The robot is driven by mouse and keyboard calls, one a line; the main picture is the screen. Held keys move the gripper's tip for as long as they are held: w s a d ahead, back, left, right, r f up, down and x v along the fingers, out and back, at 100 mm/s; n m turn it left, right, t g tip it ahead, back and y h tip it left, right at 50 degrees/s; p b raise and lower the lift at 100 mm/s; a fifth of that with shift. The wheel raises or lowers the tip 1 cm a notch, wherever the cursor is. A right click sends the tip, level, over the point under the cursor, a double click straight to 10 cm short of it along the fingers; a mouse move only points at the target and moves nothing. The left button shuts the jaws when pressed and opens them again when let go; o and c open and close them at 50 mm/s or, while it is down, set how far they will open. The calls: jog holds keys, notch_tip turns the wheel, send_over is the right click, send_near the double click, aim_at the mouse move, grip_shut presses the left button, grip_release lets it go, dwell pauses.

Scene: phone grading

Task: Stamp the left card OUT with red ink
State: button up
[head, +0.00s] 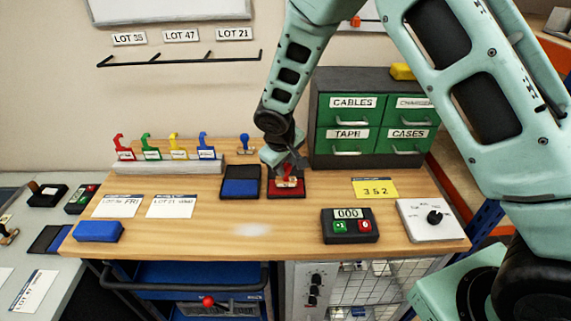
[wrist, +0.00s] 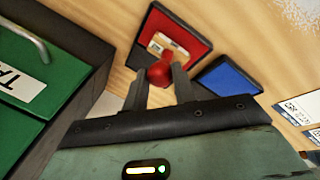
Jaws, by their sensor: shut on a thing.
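My gripper (head: 287,166) is over the red ink pad (head: 271,194) and shut on a red-knobbed stamp (head: 288,182). In the wrist view, my fingers (wrist: 159,84) close around its red knob (wrist: 160,73), and its pale base shows against the red pad (wrist: 194,46). Whether the stamp touches the ink I cannot tell. The left card (head: 118,206), white with a label reading FRI, lies flat at the left of the wooden table. The right card (head: 172,207) lies beside it.
A blue ink pad (head: 240,183) sits left of the red pad. Green drawers (head: 350,140) rise close on the right. A blue block (head: 98,231) lies in front of the left card. The front middle is clear.

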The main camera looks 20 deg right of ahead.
jog(key=shift+f+b, duration=0.6)
jog(key=shift+b, duration=0.1)
dwell(1.8)
jog(key=shift+r, duration=0.1)
jog(key=shift+r+p, duration=2.35)
jog(key=shift+r, duration=1.2)
